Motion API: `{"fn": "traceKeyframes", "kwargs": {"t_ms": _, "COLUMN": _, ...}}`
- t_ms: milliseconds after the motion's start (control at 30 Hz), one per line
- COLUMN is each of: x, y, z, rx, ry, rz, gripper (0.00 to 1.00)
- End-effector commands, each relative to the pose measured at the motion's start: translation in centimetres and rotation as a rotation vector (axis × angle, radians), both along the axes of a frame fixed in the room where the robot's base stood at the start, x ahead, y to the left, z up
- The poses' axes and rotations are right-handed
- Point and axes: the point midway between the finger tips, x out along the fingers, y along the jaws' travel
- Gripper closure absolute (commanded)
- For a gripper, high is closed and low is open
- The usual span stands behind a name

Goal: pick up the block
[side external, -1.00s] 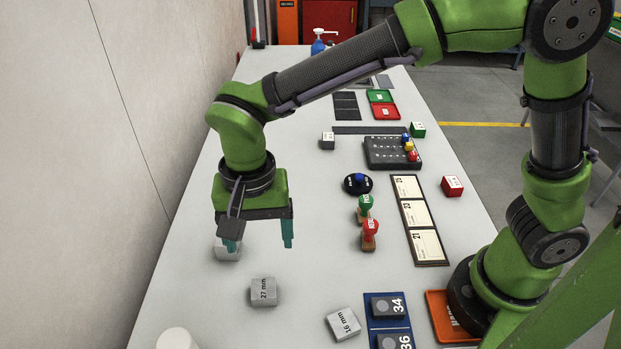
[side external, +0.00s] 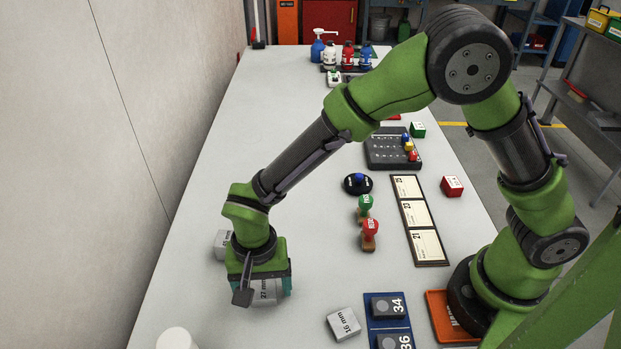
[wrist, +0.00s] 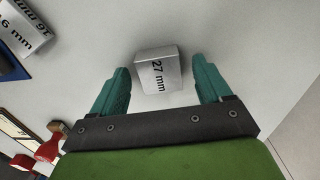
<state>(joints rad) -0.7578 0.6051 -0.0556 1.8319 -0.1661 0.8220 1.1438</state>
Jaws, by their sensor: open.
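The grey metal block marked 27 mm (side external: 266,294) lies on the pale table, partly hidden behind my gripper (side external: 262,288). The wrist view shows the block (wrist: 157,76) lying between the tips of my gripper's two teal fingers (wrist: 160,66), with a gap on each side. The fingers are apart and hold nothing. A grey block marked 16 mm (side external: 343,323) lies to the right; its marking also shows at the upper left of the wrist view (wrist: 14,32). Another grey block (side external: 221,244) lies just behind my gripper to the left, partly covered by the arm.
A blue tray (side external: 370,325) marked 34 and 36 holds grey pieces. A green stamp (side external: 364,205) and a red stamp (side external: 370,232) stand behind it, near the card board (side external: 432,249). A white round object (side external: 176,340) is at the front left. The table's left side is mostly clear.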

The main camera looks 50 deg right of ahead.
Motion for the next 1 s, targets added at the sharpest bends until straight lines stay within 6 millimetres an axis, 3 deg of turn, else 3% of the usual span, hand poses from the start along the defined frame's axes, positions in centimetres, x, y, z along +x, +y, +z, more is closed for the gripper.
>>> {"fn": "traceKeyframes", "kwargs": {"t_ms": 233, "x": 0.01, "y": 0.01, "z": -0.13, "rx": 0.001, "ry": -0.001, "rz": 0.0, "gripper": 0.24}}
{"fn": "traceKeyframes", "kwargs": {"t_ms": 633, "x": -0.01, "y": 0.02, "z": -0.09, "rx": 0.001, "ry": -0.001, "rz": 0.001, "gripper": 0.85}}
{"fn": "traceKeyframes", "kwargs": {"t_ms": 1000, "x": 0.02, "y": 0.06, "z": 0.39, "rx": 0.002, "ry": -0.001, "rz": 0.0, "gripper": 0.87}}
